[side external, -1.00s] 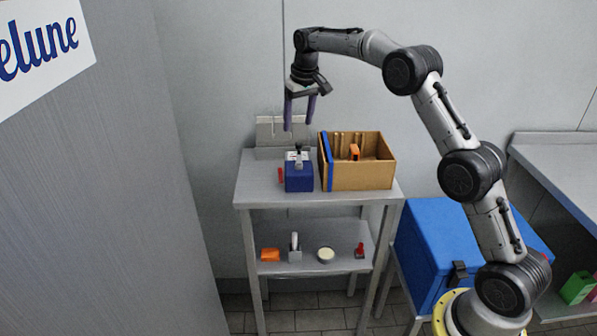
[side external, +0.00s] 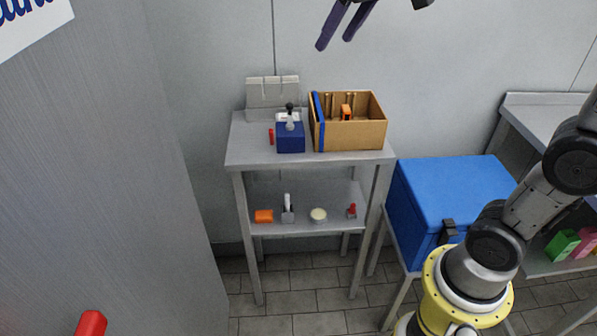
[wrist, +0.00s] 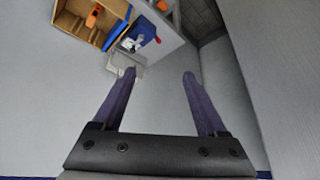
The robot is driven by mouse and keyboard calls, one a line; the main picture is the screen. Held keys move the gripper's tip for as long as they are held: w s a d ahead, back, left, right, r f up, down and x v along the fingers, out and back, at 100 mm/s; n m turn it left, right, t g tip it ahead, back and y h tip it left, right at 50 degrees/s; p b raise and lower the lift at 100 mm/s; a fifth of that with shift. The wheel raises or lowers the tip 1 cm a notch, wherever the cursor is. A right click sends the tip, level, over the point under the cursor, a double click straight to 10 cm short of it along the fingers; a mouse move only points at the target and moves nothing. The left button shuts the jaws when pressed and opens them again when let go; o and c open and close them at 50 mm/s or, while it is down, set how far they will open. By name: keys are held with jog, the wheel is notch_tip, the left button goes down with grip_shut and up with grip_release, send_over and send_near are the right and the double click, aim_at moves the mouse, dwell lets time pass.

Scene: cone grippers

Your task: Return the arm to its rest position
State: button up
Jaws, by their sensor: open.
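My gripper (side external: 346,24) shows at the top edge of the side view, with its two purple fingers apart and nothing between them. It hangs above the height of the table, and most of my arm above it is out of frame. In the wrist view my gripper (wrist: 160,82) is open and empty. Past its fingers, the table with the box and the blue block shows at the top left.
A metal table (side external: 245,150) holds a cardboard box (side external: 352,136) and a blue block (side external: 290,138). Small items stand on its lower shelf (side external: 330,228). A blue chest (side external: 455,195) stands to the right. Grey panels (side external: 110,170) rise at the left. The air above the table is clear.

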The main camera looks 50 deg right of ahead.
jog(key=s+a+f+n, duration=0.1)
jog(key=s+a+f, duration=0.1)
jog(key=s+f, duration=1.3)
jog(key=s, duration=0.4)
jog(key=shift+s+a+f+y, duration=0.3)
jog(key=shift+s+a, duration=0.05)
jog(key=shift+a, duration=0.05)
